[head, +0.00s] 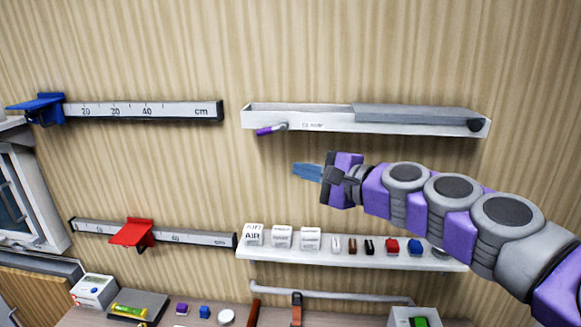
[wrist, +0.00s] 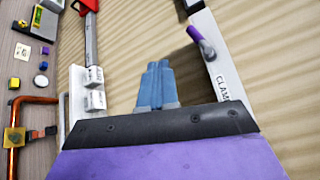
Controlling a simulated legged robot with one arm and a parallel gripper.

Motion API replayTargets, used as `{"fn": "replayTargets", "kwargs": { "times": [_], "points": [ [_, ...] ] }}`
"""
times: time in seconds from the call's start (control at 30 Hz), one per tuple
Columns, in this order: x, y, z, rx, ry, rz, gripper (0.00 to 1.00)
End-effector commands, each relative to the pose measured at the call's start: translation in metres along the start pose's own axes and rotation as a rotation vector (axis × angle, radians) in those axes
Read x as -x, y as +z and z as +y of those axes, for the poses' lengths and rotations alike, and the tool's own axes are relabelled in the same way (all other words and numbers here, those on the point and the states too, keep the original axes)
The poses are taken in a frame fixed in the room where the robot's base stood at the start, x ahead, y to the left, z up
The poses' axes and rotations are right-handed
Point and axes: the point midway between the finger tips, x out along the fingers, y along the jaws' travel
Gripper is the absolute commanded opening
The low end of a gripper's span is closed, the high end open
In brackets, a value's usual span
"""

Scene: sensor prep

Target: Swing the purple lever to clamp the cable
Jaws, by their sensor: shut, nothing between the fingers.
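The purple lever (head: 271,129) sits at the lower left of a white wall-mounted clamp tray (head: 330,124). In the wrist view the lever (wrist: 203,43) stands at the upper right, beside the lettering on the white clamp tray (wrist: 226,95). My gripper (head: 296,170) is shut, its blue fingers together and empty. It points left, below the tray and a little right of the lever in the head view. In the wrist view my gripper (wrist: 158,66) is apart from the lever, to its left. I cannot make out the cable.
A lower white shelf (head: 350,256) holds white boxes and several small coloured blocks. A ruler with a blue slider (head: 45,105) and another with a red slider (head: 134,232) are on the wall. Bare wall lies between tray and shelf.

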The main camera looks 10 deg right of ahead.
Motion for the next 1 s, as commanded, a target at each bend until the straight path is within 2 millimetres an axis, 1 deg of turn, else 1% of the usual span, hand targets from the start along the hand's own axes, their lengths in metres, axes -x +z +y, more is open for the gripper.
{"fn": "replayTargets", "kwargs": {
  "times": [0.1, 0.2, 0.57, 0.67, 0.77, 0.83, 0.87, 0.9, 0.97, 1.0],
  "points": [
    [0.008, -0.001, 0.001, -0.001, 0.000, 0.003, 0.00],
    [0.011, -0.001, 0.001, 0.000, 0.000, 0.002, 0.00],
    [0.012, -0.001, 0.001, 0.001, 0.001, 0.001, 0.00],
    [0.010, 0.008, 0.010, 0.032, 0.028, -0.012, 0.00],
    [0.005, 0.032, 0.038, 0.130, 0.112, -0.052, 0.00],
    [0.002, 0.057, 0.072, 0.234, 0.207, -0.094, 0.00],
    [0.002, 0.067, 0.089, 0.284, 0.255, -0.116, 0.00],
    [0.003, 0.081, 0.115, 0.352, 0.325, -0.148, 0.00],
    [0.008, 0.096, 0.154, 0.452, 0.431, -0.188, 0.00],
    [0.014, 0.104, 0.181, 0.513, 0.508, -0.219, 0.00]
  ]
}}
